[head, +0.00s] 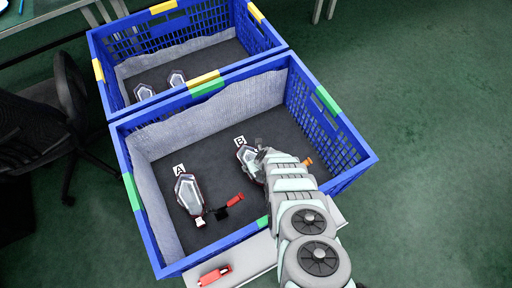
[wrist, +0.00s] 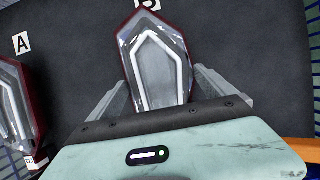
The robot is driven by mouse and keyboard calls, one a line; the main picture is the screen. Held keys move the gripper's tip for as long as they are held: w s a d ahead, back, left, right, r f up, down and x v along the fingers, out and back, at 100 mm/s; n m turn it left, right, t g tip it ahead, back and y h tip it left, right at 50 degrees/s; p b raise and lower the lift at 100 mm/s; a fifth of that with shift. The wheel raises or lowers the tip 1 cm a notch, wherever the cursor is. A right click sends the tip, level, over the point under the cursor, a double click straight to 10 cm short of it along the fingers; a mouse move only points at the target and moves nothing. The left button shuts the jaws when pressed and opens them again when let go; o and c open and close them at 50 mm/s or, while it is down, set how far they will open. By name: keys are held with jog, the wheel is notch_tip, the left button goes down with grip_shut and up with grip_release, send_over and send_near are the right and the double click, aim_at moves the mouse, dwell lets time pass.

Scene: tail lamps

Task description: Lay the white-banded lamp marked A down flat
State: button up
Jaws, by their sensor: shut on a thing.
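The lamp marked A (head: 187,192) lies on the dark floor of the near blue crate, left of centre, with its clear faceted face up. A white patch (head: 200,221) shows at its lower end. Its edge also shows at the left of the wrist view (wrist: 20,105), below the A card (wrist: 21,43). My gripper (head: 262,156) is at the lamp beside the B card (head: 240,141). In the wrist view, my fingers are on both sides of this B lamp (wrist: 160,75), shut on it. Its lower end is hidden by my gripper. I cannot tell whether it touches the floor.
The near blue crate (head: 347,183) has a grey padded liner (head: 205,115). A red connector (head: 236,199) lies between the lamps. A second crate (head: 98,48) behind holds two more lamps. A red tool (head: 214,274) lies on the front ledge. A chair (head: 25,130) stands left.

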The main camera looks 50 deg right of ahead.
jog(key=shift+r+p, duration=1.5)
jog(key=shift+p, duration=0.05)
jog(key=shift+r+p, duration=0.8)
jog(key=shift+r, duration=0.05)
